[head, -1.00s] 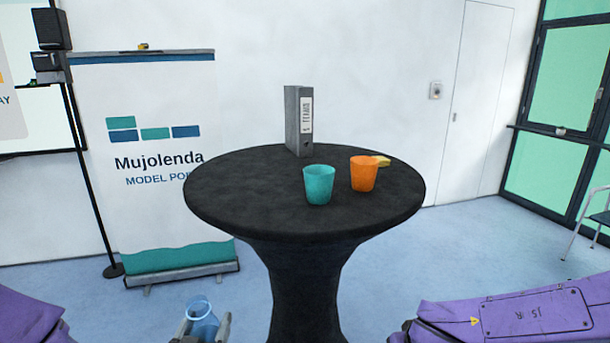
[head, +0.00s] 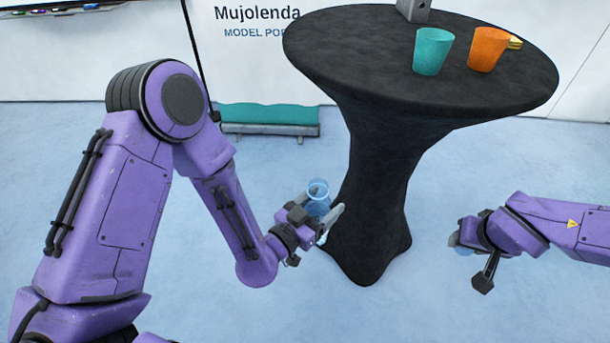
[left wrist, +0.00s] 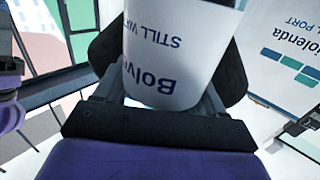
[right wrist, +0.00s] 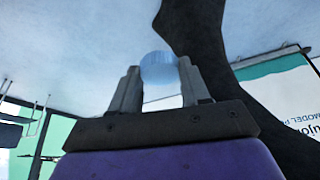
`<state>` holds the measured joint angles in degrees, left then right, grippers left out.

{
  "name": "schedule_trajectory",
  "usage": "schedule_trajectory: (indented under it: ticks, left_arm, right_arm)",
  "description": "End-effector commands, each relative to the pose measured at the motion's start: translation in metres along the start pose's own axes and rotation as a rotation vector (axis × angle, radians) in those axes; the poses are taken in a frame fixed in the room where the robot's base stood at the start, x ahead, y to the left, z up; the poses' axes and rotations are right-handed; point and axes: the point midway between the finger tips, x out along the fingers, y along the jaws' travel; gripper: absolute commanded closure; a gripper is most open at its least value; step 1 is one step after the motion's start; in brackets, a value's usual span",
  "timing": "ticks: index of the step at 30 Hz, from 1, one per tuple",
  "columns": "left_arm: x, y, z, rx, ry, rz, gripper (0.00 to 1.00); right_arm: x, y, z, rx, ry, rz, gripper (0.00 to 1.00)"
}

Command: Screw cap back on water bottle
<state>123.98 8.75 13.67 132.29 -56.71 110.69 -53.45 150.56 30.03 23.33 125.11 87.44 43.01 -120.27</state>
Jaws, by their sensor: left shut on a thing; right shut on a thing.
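The water bottle (head: 317,192) is in my left gripper (head: 320,212), in front of the table's column in the head view. Its top shows as a blue ring with no cap visible on it. In the left wrist view the bottle's white label with dark blue lettering (left wrist: 165,62) fills the space between the fingers. My right gripper (head: 460,243) is well to the right of the bottle and apart from it. In the right wrist view it is shut on a round light-blue cap (right wrist: 158,67). Only a small bluish part of the cap shows in the head view.
A round table with a black cloth (head: 340,50) stands ahead. On it are a teal cup (head: 432,52), an orange cup (head: 488,49), a grey binder (head: 412,11) and a small yellow item (head: 515,42). A banner stands behind.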

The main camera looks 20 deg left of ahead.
Motion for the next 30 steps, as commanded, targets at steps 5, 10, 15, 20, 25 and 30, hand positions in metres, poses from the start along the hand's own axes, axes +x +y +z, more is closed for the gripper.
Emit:
schedule_trajectory:
  ticks: [5, 10, 15, 20, 25, 30]
  left_arm:
    - [-0.001, 0.039, 0.028, 0.001, -0.002, 0.174, 0.85]
    - [-0.001, 0.061, 0.044, -0.001, 0.0, 0.277, 0.85]
    - [-0.001, 0.069, 0.049, 0.0, 0.001, 0.312, 0.85]
    - [-0.001, 0.069, 0.049, 0.0, 0.001, 0.312, 0.85]
    - [-0.001, 0.069, 0.049, 0.0, 0.001, 0.311, 0.85]
    - [-0.001, 0.069, 0.049, 0.0, 0.001, 0.311, 0.85]
  right_arm:
    - [0.0, 0.0, 0.0, 0.0, 0.0, 0.0, 0.86]
    - [0.0, 0.0, 0.0, 0.0, 0.0, 0.0, 0.86]
    - [0.0, 0.0, 0.0, 0.0, 0.0, 0.0, 0.86]
    - [0.0, 0.0, 0.0, 0.0, 0.0, 0.0, 0.86]
    - [0.002, 0.0, 0.003, -0.002, -0.001, 0.0, 0.86]
    - [0.012, -0.018, 0.008, -0.059, -0.002, -0.021, 0.86]
